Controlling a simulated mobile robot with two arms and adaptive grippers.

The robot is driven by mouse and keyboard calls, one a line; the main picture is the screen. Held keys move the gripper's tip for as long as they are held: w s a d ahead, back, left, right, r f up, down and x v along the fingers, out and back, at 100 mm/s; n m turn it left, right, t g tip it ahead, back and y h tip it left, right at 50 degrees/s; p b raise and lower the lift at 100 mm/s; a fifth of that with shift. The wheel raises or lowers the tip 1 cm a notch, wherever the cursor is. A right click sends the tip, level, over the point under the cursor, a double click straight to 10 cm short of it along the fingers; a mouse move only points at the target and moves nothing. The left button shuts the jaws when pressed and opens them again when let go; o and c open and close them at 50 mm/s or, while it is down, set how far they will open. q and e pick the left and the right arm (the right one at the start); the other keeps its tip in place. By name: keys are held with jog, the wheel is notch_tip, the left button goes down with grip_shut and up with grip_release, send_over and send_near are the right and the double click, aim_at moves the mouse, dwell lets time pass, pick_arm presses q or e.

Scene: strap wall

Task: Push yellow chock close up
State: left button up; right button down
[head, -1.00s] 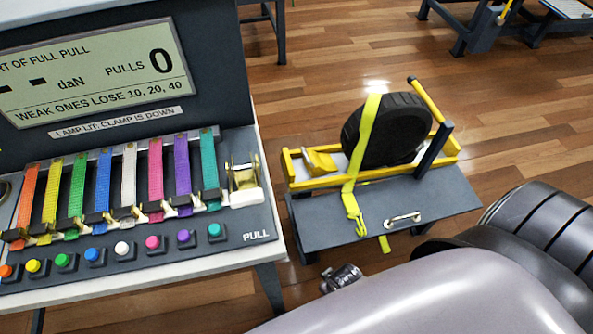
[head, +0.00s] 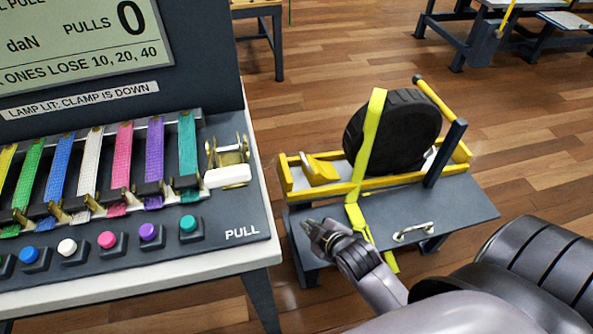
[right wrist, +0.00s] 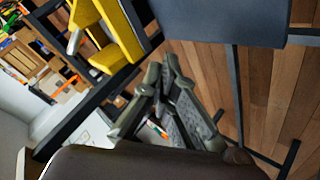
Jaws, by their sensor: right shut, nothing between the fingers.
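The yellow chock (head: 320,168) sits in the left part of a yellow rail frame (head: 375,184) on a low grey stand (head: 445,203). A dark wheel (head: 400,130) stands upright in the frame to its right, with a gap between them. A yellow strap (head: 371,125) runs over the wheel and hangs down the stand's front. My right gripper (head: 316,228) is shut and empty, in front of and below the chock, apart from it. Its fingers (right wrist: 163,82) show in the right wrist view, below a yellow part (right wrist: 108,35). My left gripper is out of view.
A bench (head: 235,251) with coloured straps, buttons and a display stands at the left. A metal handle (head: 413,233) is on the stand's front. A dark post (head: 445,152) with a yellow bar rises beside the wheel. Other stands are farther back, with open floor between.

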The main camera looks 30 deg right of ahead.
aim_at(318, 172)
jog(key=w+d+n+t, duration=0.1)
jog(key=w+n+t, duration=0.1)
jog(key=w, duration=0.3)
jog(key=w+d+r+n+t+b, duration=0.1)
jog(key=w+d+n+t, duration=0.1)
jog(key=w, duration=0.4)
jog(key=w+d+r+n+t+b, duration=0.1)
jog(key=w+d+n+t, duration=0.1)
jog(key=w+n+t, duration=0.2)
jog(key=shift+w+r+n, duration=0.1)
jog(key=shift+w+n, duration=0.7)
jog(key=shift+w, duration=0.25)
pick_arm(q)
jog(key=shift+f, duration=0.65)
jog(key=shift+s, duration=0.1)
pick_arm(e)
jog(key=s+d, duration=0.1)
jog(key=d, duration=0.2)
jog(key=s+d+p, duration=0.1)
jog(key=d, duration=0.2)
jog(key=s+d, duration=0.1)
jog(key=d, duration=0.3)
jog(key=shift+s, duration=0.35)
pick_arm(q)
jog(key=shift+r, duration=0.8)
jog(key=shift+p, duration=0.3)
